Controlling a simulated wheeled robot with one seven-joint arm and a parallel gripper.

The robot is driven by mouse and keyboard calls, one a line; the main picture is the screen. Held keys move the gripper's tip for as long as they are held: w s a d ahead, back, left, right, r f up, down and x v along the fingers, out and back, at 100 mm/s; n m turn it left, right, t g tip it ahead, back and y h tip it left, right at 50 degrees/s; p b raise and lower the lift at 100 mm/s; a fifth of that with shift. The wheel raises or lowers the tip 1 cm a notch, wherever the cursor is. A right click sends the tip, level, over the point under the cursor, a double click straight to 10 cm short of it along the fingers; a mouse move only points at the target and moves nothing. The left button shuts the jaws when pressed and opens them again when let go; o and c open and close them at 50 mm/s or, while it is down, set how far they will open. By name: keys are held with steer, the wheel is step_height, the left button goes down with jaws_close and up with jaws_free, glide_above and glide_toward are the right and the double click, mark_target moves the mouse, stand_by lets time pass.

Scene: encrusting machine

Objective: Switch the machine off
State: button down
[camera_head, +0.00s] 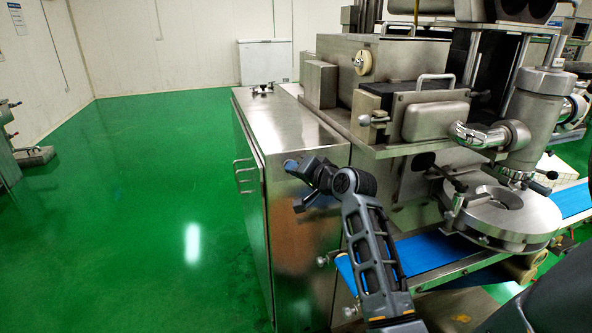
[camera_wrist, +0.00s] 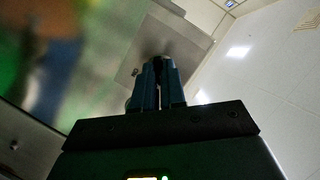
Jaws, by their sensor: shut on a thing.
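The encrusting machine (camera_head: 410,105) is a stainless steel unit on the right in the head view, with a steel cabinet (camera_head: 300,125) on its left side. My gripper (camera_head: 291,165) is in front of this cabinet, its fingertips by the cabinet's surface. In the wrist view my gripper (camera_wrist: 158,85) has its two bluish fingers close together, shut on a small dark part (camera_wrist: 157,66) against a grey metal panel (camera_wrist: 140,45). The fingers hide most of that part, which may be the machine's switch; its setting cannot be read.
A blue conveyor belt (camera_head: 432,250) runs below the machine, right of my arm. A round steel plate (camera_head: 515,222) sits above it. Cabinet handles (camera_head: 243,173) stick out on the left. The green floor (camera_head: 150,200) to the left is wide and clear.

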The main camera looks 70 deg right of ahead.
steer(key=shift+f, duration=0.15)
steer(key=c, duration=1.2)
jaws_free()
steer(key=b+v, duration=0.1)
steer(key=v, duration=0.7)
steer(key=shift+w, duration=0.1)
steer(key=s+a+f+n+y, duration=0.1)
steer(key=s+a+f+n, duration=0.1)
steer(key=a+f, duration=0.35)
steer(key=s+a+f+n, duration=0.1)
steer(key=a+f+n, duration=0.15)
steer(key=a, duration=0.65)
steer(key=s+a+f+n+y, duration=0.1)
steer(key=s+a+f+n, duration=0.15)
steer(key=a, duration=0.45)
steer(key=s+a+r+n+t+y, duration=0.1)
steer(key=s+a+r+n+y, duration=0.1)
steer(key=s+a+n, duration=0.3)
steer(key=s+a+r+n+t+y, duration=0.1)
steer(key=s+a+n+y, duration=0.3)
steer(key=s+a, duration=0.6)
steer(key=a+r, duration=0.1)
steer(key=a, duration=0.1)
steer(key=shift+a+n, duration=0.4)
